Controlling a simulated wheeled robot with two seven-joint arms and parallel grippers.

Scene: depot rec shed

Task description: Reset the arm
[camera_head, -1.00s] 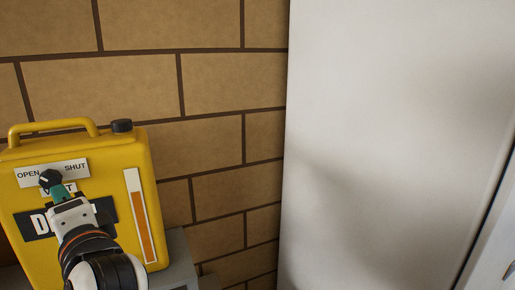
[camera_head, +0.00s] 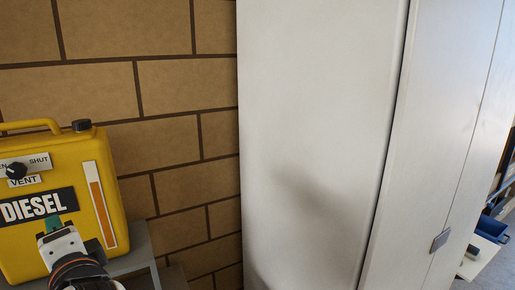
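My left gripper (camera_head: 53,224) has a white body and teal fingertips, and comes up from the bottom left in the head view. It stands in front of the lower part of a yellow diesel can (camera_head: 130,215), below the black DIESEL label (camera_head: 40,205). No object shows in its fingers, but their gap is too small to make out. A black vent knob (camera_head: 17,171) sits on the can's OPEN/SHUT plate, clear of the gripper. My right gripper is out of view.
The can is on a grey surface (camera_head: 143,258) against a brick wall (camera_head: 190,165). A tall white cabinet (camera_head: 315,130) with a small handle (camera_head: 439,240) fills the middle and right. Floor and a blue object (camera_head: 497,228) show at the far right.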

